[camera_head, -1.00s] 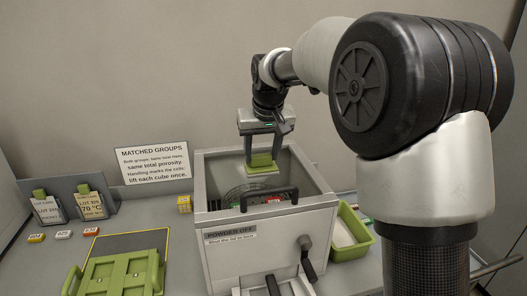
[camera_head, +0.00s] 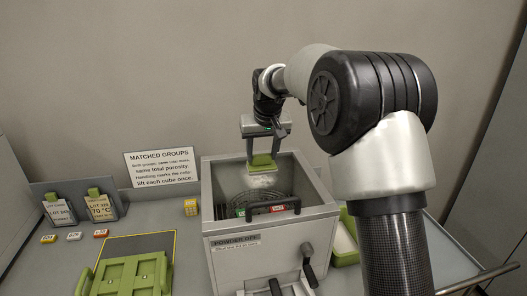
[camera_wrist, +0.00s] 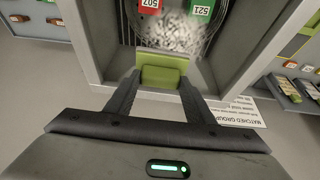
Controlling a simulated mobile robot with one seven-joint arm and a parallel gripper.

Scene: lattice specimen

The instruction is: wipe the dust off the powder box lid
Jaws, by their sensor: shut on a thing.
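My gripper (camera_head: 263,148) is shut on a green block (camera_head: 262,160), which looks like a wiper. It holds the block at the far side of the grey powder box (camera_head: 225,250). In the wrist view the block (camera_wrist: 163,75) sits between the two fingers. A pale speckled patch (camera_wrist: 165,38), which looks like dust, lies just beyond the block. Behind it a round dark ring, a red tile marked 501 (camera_wrist: 149,8) and a green tile marked 521 (camera_wrist: 202,10) show. I cannot tell whether the block touches the lid surface. A black handle (camera_head: 273,206) crosses the box front.
A green tray (camera_head: 125,275) lies at the front left. Card holders with green-tabbed cards (camera_head: 100,207) stand at the left. Small coloured tags and a yellow cube (camera_head: 191,207) lie nearby. A green bin (camera_head: 346,246) is right of the box.

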